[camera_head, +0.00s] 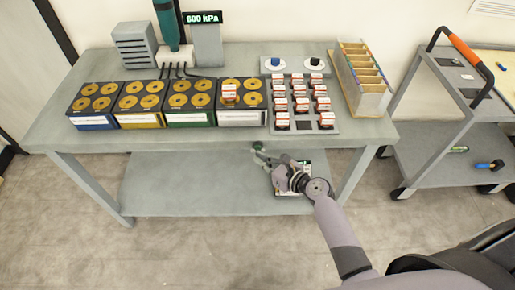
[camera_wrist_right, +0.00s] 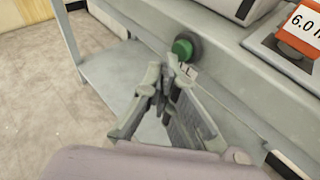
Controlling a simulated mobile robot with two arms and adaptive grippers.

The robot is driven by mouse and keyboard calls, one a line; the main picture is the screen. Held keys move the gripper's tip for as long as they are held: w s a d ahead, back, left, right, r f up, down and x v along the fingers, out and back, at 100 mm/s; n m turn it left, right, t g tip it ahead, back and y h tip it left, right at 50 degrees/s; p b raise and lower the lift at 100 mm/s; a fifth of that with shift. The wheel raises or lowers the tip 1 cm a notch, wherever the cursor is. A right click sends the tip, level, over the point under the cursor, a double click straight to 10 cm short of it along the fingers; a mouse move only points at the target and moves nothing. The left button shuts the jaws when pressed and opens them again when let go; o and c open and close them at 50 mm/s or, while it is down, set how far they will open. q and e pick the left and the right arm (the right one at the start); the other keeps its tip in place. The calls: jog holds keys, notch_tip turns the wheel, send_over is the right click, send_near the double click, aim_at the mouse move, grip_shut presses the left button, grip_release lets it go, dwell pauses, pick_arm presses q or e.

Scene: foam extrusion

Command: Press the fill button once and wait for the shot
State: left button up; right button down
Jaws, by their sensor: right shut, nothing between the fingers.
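The green fill button (camera_head: 258,147) sits on the front edge of the grey table. In the right wrist view the button (camera_wrist_right: 184,48) shows as a green cap in a dark ring, with a partly covered label below it. My right gripper (camera_head: 262,158) is shut and empty, just in front of and below the button. In the wrist view its fingertips (camera_wrist_right: 167,76) are close to the button; I cannot tell whether they touch it. A display (camera_head: 203,18) at the back reads 600 kPa. My left gripper is not in view.
Several boxes with gold discs (camera_head: 142,102) and a grey tray of orange-and-white blocks (camera_head: 327,129) stand on the table (camera_head: 330,141). A teal dispenser (camera_head: 169,28) stands behind. A lower shelf (camera_head: 180,190) runs under the table. A cart (camera_head: 430,138) is at right.

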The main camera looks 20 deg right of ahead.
jog(key=shift+s+a, duration=0.1)
jog(key=shift+s, duration=0.25)
jog(key=shift+s, duration=0.1)
jog(key=s, duration=0.2)
jog(key=s+a+p, duration=0.1)
jog(key=s, duration=0.1)
jog(key=shift+s+a, duration=0.2)
jog(key=shift+s, duration=0.1)
dwell(0.6)
jog(key=s+d+f+n+g+h, duration=0.1)
jog(key=s+f+n+g, duration=0.1)
jog(key=s+f+n, duration=0.55)
jog(key=s+f+n+g+h, duration=0.2)
jog(key=s+f+n+g, duration=0.15)
jog(key=f, duration=0.65)
jog(key=s+d+f+n+g+h, duration=0.1)
jog(key=s+f+n+g, duration=0.1)
jog(key=s+f+n, duration=0.5)
jog(key=s+d+f+n+g+h, duration=0.1)
jog(key=s+d+f+n, duration=0.1)
jog(key=s+f+n, duration=0.2)
jog(key=s+d+f+n+g, duration=0.2)
jog(key=s+f+n, duration=0.3)
jog(key=s, duration=0.6)
jog(key=s+d+f+n+g+h, duration=0.1)
jog(key=s+d+f+n, duration=0.1)
jog(key=s+f+n, duration=0.2)
jog(key=s+n, duration=0.3)
jog(key=s, duration=0.1)
jog(key=shift+f+h, duration=0.3)
